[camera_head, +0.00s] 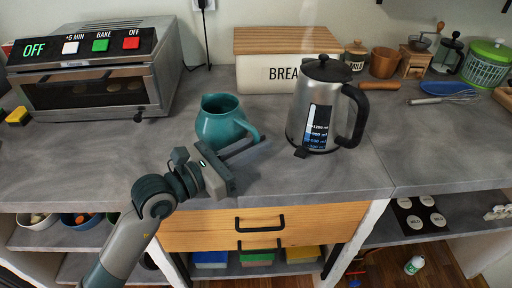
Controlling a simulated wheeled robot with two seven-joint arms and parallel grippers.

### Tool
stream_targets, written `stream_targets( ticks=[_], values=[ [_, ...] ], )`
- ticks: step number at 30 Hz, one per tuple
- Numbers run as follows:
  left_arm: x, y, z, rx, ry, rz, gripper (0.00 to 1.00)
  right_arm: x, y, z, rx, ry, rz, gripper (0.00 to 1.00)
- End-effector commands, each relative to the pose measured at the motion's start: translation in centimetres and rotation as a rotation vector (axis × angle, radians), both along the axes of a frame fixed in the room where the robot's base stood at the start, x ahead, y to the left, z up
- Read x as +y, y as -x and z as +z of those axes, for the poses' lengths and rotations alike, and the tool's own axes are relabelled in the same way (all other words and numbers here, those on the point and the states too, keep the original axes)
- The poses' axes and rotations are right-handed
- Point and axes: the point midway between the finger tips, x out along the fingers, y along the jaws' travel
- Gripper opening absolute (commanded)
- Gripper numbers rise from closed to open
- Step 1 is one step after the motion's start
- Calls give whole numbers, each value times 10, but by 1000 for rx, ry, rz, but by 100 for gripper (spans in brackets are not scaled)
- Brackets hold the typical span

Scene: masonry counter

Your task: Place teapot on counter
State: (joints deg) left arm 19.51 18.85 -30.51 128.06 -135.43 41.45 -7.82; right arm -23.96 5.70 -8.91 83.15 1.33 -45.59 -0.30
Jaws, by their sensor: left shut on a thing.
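The teal teapot (216,125), a rounded jug-like vessel with an open top and a side handle, is at the middle of the counter (310,180). Its handle is on the right, toward my left gripper. My left gripper (252,144) comes in from the lower left and is shut on the handle of the teapot. The teapot looks roughly upright, at or just above the counter surface; I cannot tell whether its base touches. My right gripper is not in view.
A steel kettle (315,108) stands close to the right of the teapot. A bread box (264,72) is behind, and a toaster oven (90,85) stands at the left. Small jars and a green-lidded basket (486,65) are at the back right. The counter's front middle is clear.

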Motion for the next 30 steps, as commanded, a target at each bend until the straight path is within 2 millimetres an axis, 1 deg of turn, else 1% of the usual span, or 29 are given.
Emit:
stream_targets(
  ticks=[3, 16, 17, 18, 19, 30],
  values=[
    [0, 0, -7, -3, 1, 0, 0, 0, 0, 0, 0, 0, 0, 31],
    [0, 0, -10, -5, 2, 1, 0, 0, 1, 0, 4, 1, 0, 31],
    [0, 0, -12, -1, 2, 0, 14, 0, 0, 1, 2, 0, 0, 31],
    [0, 0, -12, -2, 1, 0, 23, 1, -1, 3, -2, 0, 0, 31],
    [0, 0, -11, -1, 2, 0, 30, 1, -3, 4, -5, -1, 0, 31],
    [0, 0, -11, -1, 0, 0, 30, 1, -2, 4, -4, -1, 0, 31]
  ],
)
